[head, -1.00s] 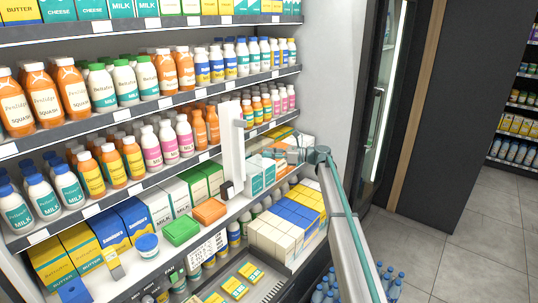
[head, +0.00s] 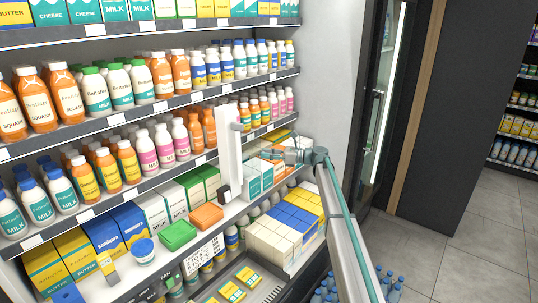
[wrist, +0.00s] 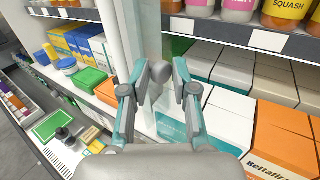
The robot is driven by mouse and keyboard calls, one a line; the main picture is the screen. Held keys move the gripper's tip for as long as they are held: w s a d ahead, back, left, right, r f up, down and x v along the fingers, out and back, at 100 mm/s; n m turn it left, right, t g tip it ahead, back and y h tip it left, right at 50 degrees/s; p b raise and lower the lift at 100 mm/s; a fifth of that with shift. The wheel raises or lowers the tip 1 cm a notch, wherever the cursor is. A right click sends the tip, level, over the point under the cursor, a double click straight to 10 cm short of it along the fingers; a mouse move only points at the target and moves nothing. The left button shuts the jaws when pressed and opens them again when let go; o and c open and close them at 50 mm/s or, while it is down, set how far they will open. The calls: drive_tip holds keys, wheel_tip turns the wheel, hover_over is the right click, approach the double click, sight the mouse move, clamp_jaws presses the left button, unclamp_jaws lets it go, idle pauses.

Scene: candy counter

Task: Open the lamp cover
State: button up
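The likely lamp cover is a tall white upright panel (head: 228,158) in front of the shelves, with a small rounded knob (head: 237,127) on its right side. In the wrist view the panel (wrist: 151,30) looks pale and partly see-through, and a grey round knob (wrist: 160,72) shows in the gap between my fingertips. My gripper (head: 277,156) is to the right of the panel in the head view, fingers pointing left. In the wrist view my gripper (wrist: 160,70) is open, its fingers apart with nothing clamped. I cannot tell whether the knob is between the fingers or beyond them.
Cartons (wrist: 222,105) stand close to the right and below my fingers. Bottles fill the shelves above. A green box (head: 178,235) and an orange box (head: 206,216) lie left of the panel. A dark counter tray (head: 243,280) is below. Free floor is at right.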

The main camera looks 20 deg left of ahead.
drive_tip(key=shift+o, duration=1.2)
drive_tip(key=shift+s+a, duration=0.4)
drive_tip(key=shift+a, duration=0.15)
drive_tip(key=shift+s+a, duration=0.1)
drive_tip(key=shift+a, duration=0.2)
drive_tip(key=shift+d, duration=0.25)
drive_tip(key=d, duration=0.4)
drive_tip(key=w+d, duration=0.1)
drive_tip(key=d, duration=0.6)
drive_tip(key=shift+w+d, duration=0.4)
